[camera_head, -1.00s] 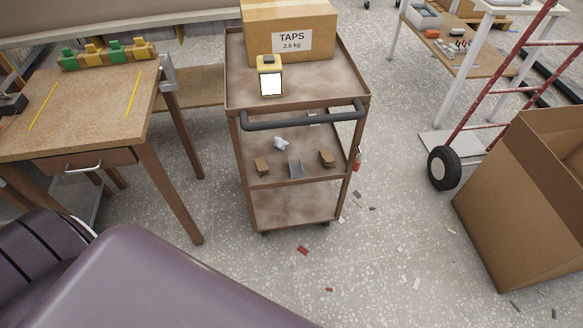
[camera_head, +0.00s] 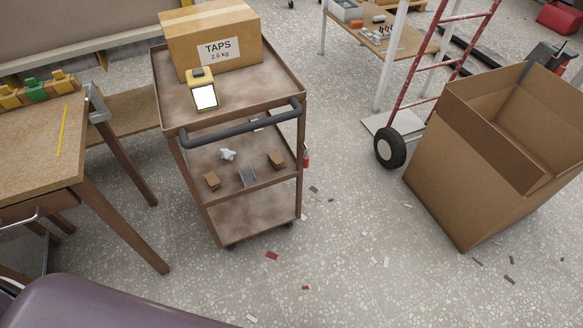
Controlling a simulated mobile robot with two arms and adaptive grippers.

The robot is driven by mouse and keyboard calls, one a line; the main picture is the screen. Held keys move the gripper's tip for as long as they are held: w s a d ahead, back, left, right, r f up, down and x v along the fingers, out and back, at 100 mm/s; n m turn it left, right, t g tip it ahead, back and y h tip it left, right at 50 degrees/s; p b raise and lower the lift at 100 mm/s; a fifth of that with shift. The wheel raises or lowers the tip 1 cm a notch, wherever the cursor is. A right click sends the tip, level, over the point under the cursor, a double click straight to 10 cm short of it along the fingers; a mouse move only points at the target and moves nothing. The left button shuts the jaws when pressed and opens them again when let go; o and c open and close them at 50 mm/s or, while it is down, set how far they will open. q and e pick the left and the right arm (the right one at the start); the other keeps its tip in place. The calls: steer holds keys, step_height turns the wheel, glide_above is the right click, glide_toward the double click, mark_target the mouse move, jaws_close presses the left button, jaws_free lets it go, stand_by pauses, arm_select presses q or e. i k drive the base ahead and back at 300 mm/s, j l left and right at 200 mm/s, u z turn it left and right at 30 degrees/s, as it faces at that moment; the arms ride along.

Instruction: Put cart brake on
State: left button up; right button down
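The brown three-tier cart (camera_head: 240,205) stands left of the middle, with a dark push handle (camera_head: 242,125) along its near side. A cardboard box labelled TAPS (camera_head: 210,40) and a yellow device with a white screen (camera_head: 202,90) are on its top shelf. Small brown blocks, a grey bracket and a whitish fitting (camera_head: 228,155) lie on the middle shelf. A small red part (camera_head: 306,156) shows at the cart's right side; I cannot tell whether it is the brake. The dark casters (camera_head: 289,224) are small and partly hidden. Neither gripper shows.
A wooden workbench (camera_head: 40,150) stands close on the cart's left. A large open cardboard box (camera_head: 480,160) and a red hand truck (camera_head: 430,75) with a black wheel are on the right. Small scraps (camera_head: 271,255) litter the otherwise open floor before the cart.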

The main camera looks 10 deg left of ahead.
mark_target(306, 158)
steer(key=u, duration=0.55)
steer(key=i+l+u, duration=0.15)
steer(key=u, duration=0.35)
steer(key=i+l+u, duration=0.1)
steer(key=l+u, duration=0.25)
steer(key=u, duration=0.15)
steer(key=l+u, duration=0.3)
steer(key=u, duration=0.2)
steer(key=l+u, duration=0.45)
steer(key=i+j, duration=0.05)
steer(key=j, duration=0.05)
